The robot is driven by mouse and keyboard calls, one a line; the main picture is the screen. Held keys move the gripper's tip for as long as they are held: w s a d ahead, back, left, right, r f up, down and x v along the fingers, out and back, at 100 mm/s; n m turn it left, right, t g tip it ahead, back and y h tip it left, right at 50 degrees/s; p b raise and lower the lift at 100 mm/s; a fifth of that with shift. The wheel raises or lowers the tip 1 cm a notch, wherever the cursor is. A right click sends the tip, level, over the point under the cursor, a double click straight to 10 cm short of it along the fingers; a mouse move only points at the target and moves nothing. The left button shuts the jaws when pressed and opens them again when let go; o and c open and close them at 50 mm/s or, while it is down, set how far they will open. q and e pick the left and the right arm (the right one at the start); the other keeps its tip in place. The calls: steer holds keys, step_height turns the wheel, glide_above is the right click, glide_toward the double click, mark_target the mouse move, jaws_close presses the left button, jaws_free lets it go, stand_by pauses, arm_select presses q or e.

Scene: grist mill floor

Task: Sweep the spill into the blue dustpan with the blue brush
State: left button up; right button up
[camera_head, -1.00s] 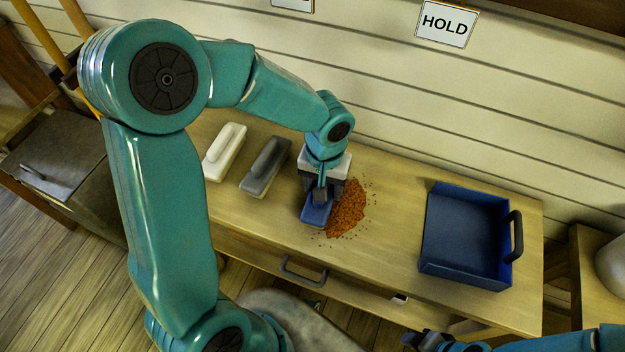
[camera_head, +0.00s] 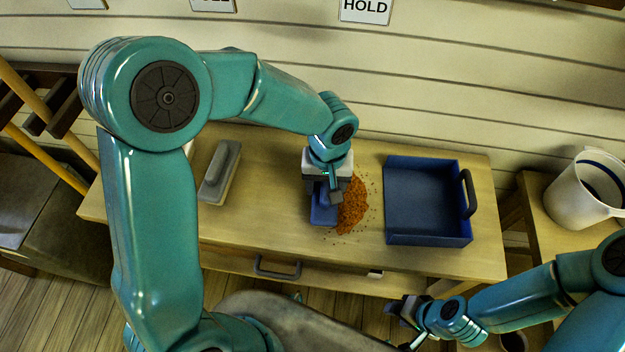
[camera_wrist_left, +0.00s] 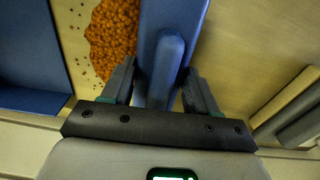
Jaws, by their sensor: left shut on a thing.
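The blue brush (camera_head: 321,216) stands on the bench top, with my left gripper (camera_head: 328,193) shut on its handle. In the left wrist view the brush (camera_wrist_left: 160,20) lies between the two fingers (camera_wrist_left: 160,88). The spill (camera_head: 353,206) is a heap of orange-brown grains right beside the brush, on its dustpan side, with loose grains around it. The spill also shows in the left wrist view (camera_wrist_left: 112,35). The blue dustpan (camera_head: 425,200) lies right of the spill, a short gap away, and looks empty. My right gripper (camera_head: 404,311) is low at the bench front; its jaws are unclear.
A white thing there is mostly hidden by my left arm. Bare bench top lies between the grey brush and my left gripper.

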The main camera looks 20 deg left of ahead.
arm_select(q)
steer(key=w+d, duration=0.1)
steer(key=d, duration=0.2)
steer(key=w+d, duration=0.1)
steer(key=d, duration=0.1)
steer(key=w+d, duration=0.1)
steer(key=d, duration=0.2)
steer(key=shift+w+d, duration=0.1)
steer(key=shift+d, duration=0.25)
step_height(320, 180, up, 7)
steer(key=a+p, duration=0.1)
steer(key=p, duration=0.2)
steer(key=shift+s+f+p, duration=0.15)
steer(key=shift+s+p, duration=0.1)
steer(key=shift+p, duration=0.15)
stand_by(0.7)
